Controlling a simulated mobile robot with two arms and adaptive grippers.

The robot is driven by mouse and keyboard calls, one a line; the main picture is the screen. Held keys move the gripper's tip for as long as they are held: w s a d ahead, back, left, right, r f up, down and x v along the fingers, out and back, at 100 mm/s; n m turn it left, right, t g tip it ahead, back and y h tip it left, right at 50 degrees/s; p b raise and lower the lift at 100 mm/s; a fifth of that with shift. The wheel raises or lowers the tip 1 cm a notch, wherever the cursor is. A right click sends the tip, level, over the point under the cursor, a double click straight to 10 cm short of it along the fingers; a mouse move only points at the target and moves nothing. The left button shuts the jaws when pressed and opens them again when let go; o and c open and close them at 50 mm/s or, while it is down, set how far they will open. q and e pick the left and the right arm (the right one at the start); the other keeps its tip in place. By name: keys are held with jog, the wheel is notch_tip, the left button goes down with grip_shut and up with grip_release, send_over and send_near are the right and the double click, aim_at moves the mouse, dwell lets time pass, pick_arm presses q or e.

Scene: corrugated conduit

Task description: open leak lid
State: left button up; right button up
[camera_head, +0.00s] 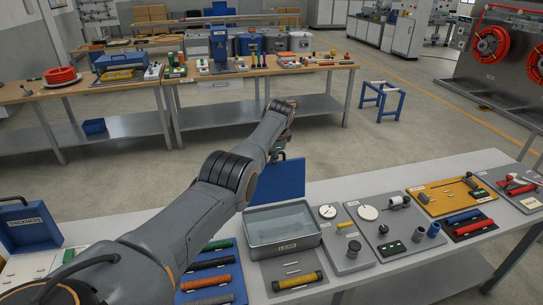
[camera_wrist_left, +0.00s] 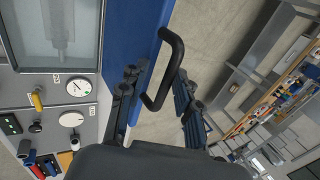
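The leak tank (camera_head: 283,230) is a clear-walled grey box labelled LEAK on the front table. Its top is uncovered. Its blue lid (camera_head: 277,181) stands raised at the tank's far side. In the left wrist view the lid (camera_wrist_left: 140,28) shows edge-on, with a black bar handle (camera_wrist_left: 178,62) on its outer face. The tank (camera_wrist_left: 58,38) is at upper left there. My left gripper (camera_wrist_left: 157,82) has its fingers spread, one on either side of the handle's lower end, and is not closed on it. In the head view this gripper (camera_head: 277,152) is just behind the lid, partly hidden.
Gauge panels (camera_head: 346,235) stand right of the tank. Coloured conduit pieces (camera_head: 209,282) lie left of it, and a blue THICKNESS box (camera_head: 28,225) is at far left. The floor behind the table is open, with a blue stool (camera_head: 380,98).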

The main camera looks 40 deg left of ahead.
pick_arm(q)
jog(key=shift+d+r, duration=0.1)
jog(key=shift+r, duration=0.1)
jog(key=v, duration=1.1)
jog(key=shift+r, duration=0.25)
jog(key=shift+s+d+f, duration=0.1)
